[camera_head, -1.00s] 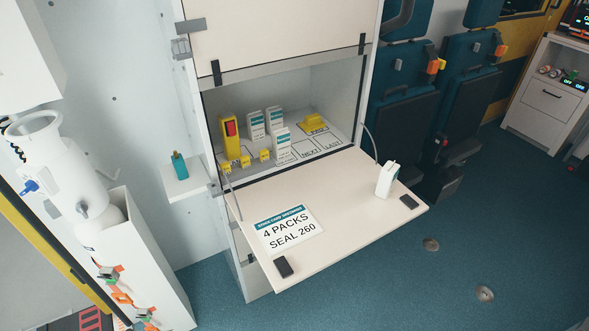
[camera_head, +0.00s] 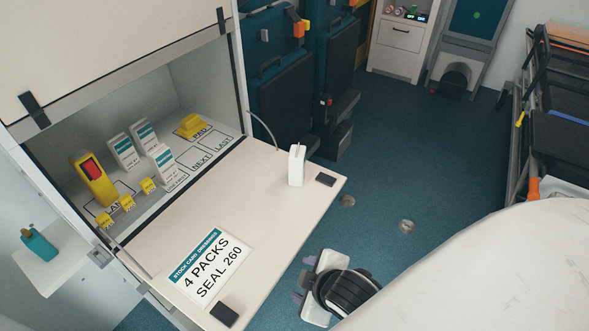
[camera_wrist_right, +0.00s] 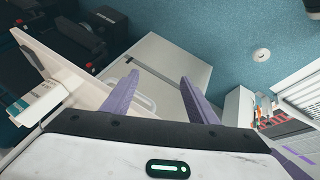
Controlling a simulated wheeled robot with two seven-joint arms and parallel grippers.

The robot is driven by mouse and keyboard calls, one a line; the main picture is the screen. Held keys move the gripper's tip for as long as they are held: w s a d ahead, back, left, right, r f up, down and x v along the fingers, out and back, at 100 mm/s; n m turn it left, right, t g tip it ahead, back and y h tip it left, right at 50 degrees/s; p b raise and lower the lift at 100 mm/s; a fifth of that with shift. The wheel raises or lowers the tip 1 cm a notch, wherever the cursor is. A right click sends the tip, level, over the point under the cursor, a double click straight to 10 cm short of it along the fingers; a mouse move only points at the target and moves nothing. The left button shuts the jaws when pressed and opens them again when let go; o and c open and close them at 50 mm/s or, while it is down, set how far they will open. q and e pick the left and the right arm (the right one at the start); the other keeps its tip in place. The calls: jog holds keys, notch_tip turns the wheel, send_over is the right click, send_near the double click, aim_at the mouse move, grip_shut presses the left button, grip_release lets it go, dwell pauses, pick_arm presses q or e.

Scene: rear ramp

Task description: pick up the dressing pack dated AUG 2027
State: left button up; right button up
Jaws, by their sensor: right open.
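Three white-and-teal dressing packs stand in the open cabinet: a left one (camera_head: 123,151), a back one (camera_head: 145,135) and a front one (camera_head: 164,166). A further white pack (camera_head: 296,166) stands upright on the fold-down flap (camera_head: 262,200), near its right end. The dates are too small to read. My right gripper (camera_head: 304,280) is beyond the flap's front edge, apart from the packs. Its purple fingers are spread and empty in the right wrist view (camera_wrist_right: 160,95). A white box with a teal band (camera_wrist_right: 40,102) shows at left there. My left gripper is not in view.
A card reading "4 PACKS SEAL 260" (camera_head: 209,264) lies on the flap. A yellow device (camera_head: 92,180), yellow tags and a yellow block (camera_head: 190,126) are in the cabinet. A teal bottle (camera_head: 38,243) stands on a side shelf. A stretcher (camera_head: 560,130) is at right.

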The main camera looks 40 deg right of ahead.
jog(key=w+d+r+n+t+h, duration=0.1)
jog(key=w+d+r+n+h, duration=0.1)
jog(key=w+d+r+n, duration=0.1)
jog(key=w+d+r+n+t+h, duration=0.1)
jog(key=w+d+r+n+h, duration=0.2)
jog(key=w+r+n, duration=0.2)
jog(key=w+d+r+n+h+b, duration=0.1)
jog(key=w+d+r+n+h, duration=0.2)
jog(key=r+n, duration=0.1)
jog(key=shift+w+r+t, duration=0.25)
jog(key=shift+w+t, duration=0.15)
jog(key=w+r+n+t+h, duration=0.3)
jog(key=w+r+n+h, duration=0.15)
jog(key=r+n, duration=0.35)
jog(key=b, duration=0.2)
send_near(296, 159)
jog(key=shift+y, duration=0.35)
jog(key=x, duration=0.5)
jog(key=shift+d, duration=0.15)
jog(key=shift+x, duration=3.75)
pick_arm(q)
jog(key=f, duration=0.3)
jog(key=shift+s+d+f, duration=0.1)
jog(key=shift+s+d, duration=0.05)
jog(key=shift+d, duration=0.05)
pick_arm(e)
jog(key=shift+r, duration=0.2)
jog(key=c, duration=1.2)
